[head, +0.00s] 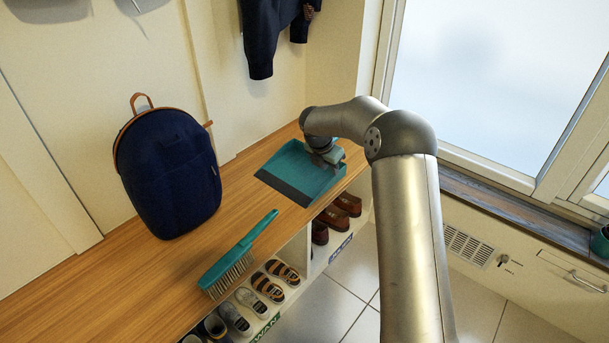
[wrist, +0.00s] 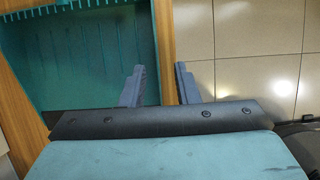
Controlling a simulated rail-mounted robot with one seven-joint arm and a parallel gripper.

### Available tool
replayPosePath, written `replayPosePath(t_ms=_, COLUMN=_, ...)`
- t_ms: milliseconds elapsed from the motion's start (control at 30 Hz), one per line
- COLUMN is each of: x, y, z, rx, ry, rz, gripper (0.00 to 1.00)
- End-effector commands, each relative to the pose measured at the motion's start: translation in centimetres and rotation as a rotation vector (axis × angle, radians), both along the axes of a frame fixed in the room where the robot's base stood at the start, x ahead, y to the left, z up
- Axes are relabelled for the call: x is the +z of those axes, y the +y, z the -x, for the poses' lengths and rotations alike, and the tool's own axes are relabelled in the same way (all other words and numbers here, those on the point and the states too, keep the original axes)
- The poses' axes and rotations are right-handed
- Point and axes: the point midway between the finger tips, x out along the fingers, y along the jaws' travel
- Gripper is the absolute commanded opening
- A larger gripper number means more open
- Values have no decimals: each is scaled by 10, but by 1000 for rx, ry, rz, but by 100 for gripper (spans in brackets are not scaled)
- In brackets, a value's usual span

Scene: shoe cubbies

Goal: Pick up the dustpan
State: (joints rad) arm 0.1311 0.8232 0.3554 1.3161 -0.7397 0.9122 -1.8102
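The teal dustpan (head: 296,168) lies on the wooden bench in the head view, with its dark front lip toward the lower left. It also fills the upper left of the wrist view (wrist: 80,50). My gripper (head: 326,160) is over the dustpan's right part, and the arm hides some of it; I cannot see the handle clearly. In the wrist view my gripper (wrist: 159,88) is open, with nothing between its fingers. The left finger overlaps the dustpan; the right finger is over the floor tiles. The dustpan's side edge and a strip of bench show in the gap. Contact cannot be told.
Shoes (head: 268,285) sit in cubbies below. A dark jacket (head: 268,35) hangs above. A window sill (head: 500,210) is at the right.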

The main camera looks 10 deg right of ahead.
Motion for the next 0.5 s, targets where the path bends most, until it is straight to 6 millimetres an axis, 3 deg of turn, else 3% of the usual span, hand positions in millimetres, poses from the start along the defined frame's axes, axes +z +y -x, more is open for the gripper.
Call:
replayPosePath(t_ms=100, x=-20, y=-5, z=-5, rx=0, ry=0, rz=0, gripper=28)
replayPosePath(t_ms=367, x=-32, y=-8, z=-9, rx=0, ry=-1, rz=-1, gripper=28)
replayPosePath(t_ms=500, x=-51, y=-11, z=-15, rx=-1, ry=0, rz=-2, gripper=28)
